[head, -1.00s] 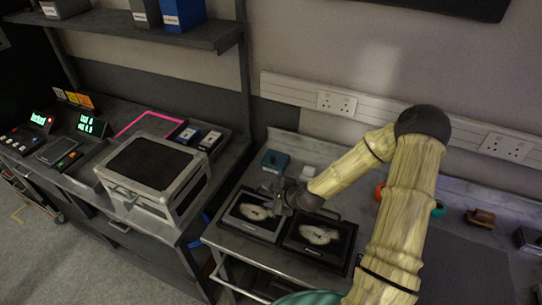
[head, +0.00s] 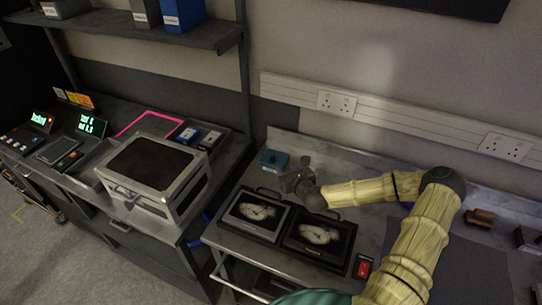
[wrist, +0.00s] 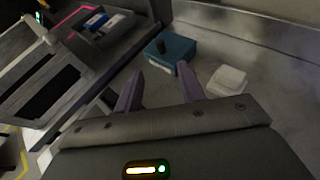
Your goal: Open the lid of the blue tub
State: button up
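The blue tub (head: 274,160) is a small teal box at the back left of the right-hand bench. In the wrist view the tub (wrist: 178,54) shows a dark knob (wrist: 160,46) on top, and its lid looks closed. My gripper (head: 292,182) is just to the right and front of the tub in the head view. In the wrist view my gripper (wrist: 160,74) is open, with two purple-grey fingers apart and nothing between them. The fingers point toward the tub and appear short of it.
A white block (wrist: 228,80) lies right of the tub. A silver case (head: 157,179) stands on the left bench. A red switch-like item (head: 363,267) sits near the front edge. A wall backs the bench.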

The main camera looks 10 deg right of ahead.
aim_at(273, 157)
jog(key=p+x, duration=0.4)
jog(key=x, duration=1.2)
jog(key=shift+w+a+f, duration=0.2)
jog(key=shift+w+f, duration=0.05)
jog(key=shift+w, duration=0.05)
jog(key=shift+c, duration=0.5)
grip_shut()
